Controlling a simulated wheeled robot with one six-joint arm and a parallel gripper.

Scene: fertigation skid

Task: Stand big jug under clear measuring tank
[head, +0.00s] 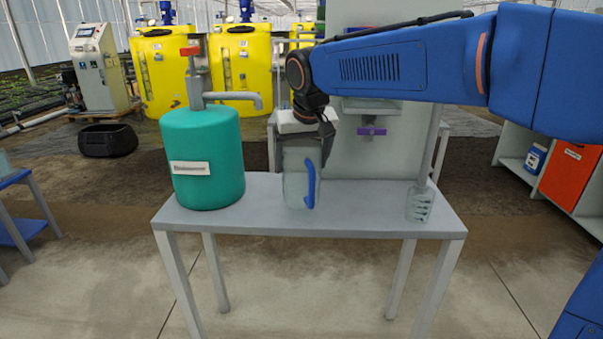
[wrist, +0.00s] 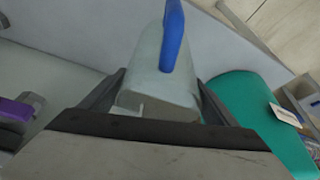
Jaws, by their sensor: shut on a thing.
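The big jug (head: 298,188) is clear and boxy with a blue handle, upright over the middle of the grey table in the head view. I cannot tell whether its base touches the table. My gripper (head: 306,138) is shut on its upper part from above. In the wrist view the jug (wrist: 150,84) sits between both fingers, the blue handle pointing away. A purple valve (head: 372,131) under a grey-clear vessel (head: 371,107), perhaps the measuring tank, is on the back panel, right of the jug. My arm hides the vessel's upper part.
A teal tank (head: 205,150) with a red-handled tap and spout stands at the table's left end. A small clear beaker (head: 420,204) stands near the right end. The grey table (head: 350,222) is clear between jug and beaker. The back panel (head: 400,155) rises behind.

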